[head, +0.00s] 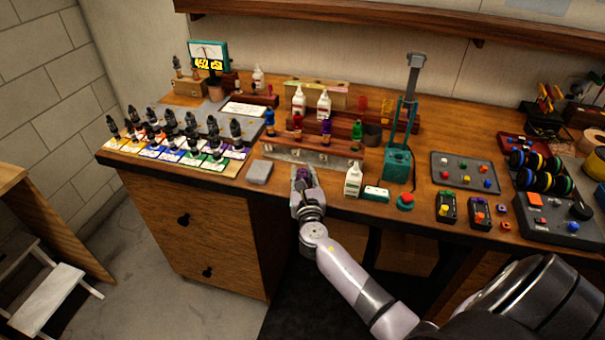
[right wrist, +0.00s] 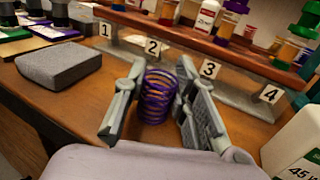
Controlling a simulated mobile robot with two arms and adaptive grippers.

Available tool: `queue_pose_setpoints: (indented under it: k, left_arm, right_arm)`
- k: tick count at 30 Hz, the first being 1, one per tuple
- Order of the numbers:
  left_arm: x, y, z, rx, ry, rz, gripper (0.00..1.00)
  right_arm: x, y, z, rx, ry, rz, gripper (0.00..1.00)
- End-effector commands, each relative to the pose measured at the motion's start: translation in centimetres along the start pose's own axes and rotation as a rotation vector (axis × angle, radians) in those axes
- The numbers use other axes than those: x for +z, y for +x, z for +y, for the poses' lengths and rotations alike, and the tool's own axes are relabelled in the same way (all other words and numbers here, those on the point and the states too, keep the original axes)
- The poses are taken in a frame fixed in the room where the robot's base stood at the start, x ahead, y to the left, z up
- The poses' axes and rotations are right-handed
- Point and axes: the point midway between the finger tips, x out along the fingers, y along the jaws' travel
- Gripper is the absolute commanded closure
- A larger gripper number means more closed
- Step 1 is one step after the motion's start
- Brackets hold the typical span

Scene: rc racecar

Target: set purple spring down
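The purple spring (right wrist: 158,96) stands upright between the fingers of my right gripper (right wrist: 160,105) in the right wrist view. Wood-coloured table shows around its lower end, and it looks to rest on the table. Narrow gaps show between the spring and both fingers, so the gripper looks open around it. In the head view, my right gripper (head: 303,178) is at the table's front edge, with a bit of purple at its fingers. A metal strip with number tags 1 to 4 (right wrist: 186,72) runs just behind the spring, whose top is near tag 2. My left gripper is not in view.
A grey block (head: 259,172) lies left of my right gripper. A white bottle (head: 353,180) stands close on its right, with a small green-and-white box (head: 376,193) beyond. A wooden rack (head: 322,142) with coloured items stands behind. Many dampers crowd the left.

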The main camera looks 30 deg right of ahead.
Motion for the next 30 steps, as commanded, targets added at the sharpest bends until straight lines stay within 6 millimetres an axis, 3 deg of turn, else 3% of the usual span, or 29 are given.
queue_pose_setpoints:
  k: [8,19,23,30]
  left_arm:
    - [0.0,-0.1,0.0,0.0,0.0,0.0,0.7]
    - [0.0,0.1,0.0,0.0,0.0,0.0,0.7]
    - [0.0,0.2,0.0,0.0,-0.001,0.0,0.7]
    - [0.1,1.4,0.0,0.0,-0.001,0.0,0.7]
  right_arm:
    - [0.1,0.0,0.0,0.0,0.0,0.0,0.55]
    - [0.0,-0.1,0.0,0.0,0.001,0.001,0.55]
    - [-0.1,-1.8,0.0,0.001,0.0,0.002,0.55]
    - [-0.6,-7.5,-0.3,0.002,0.0,0.004,0.55]
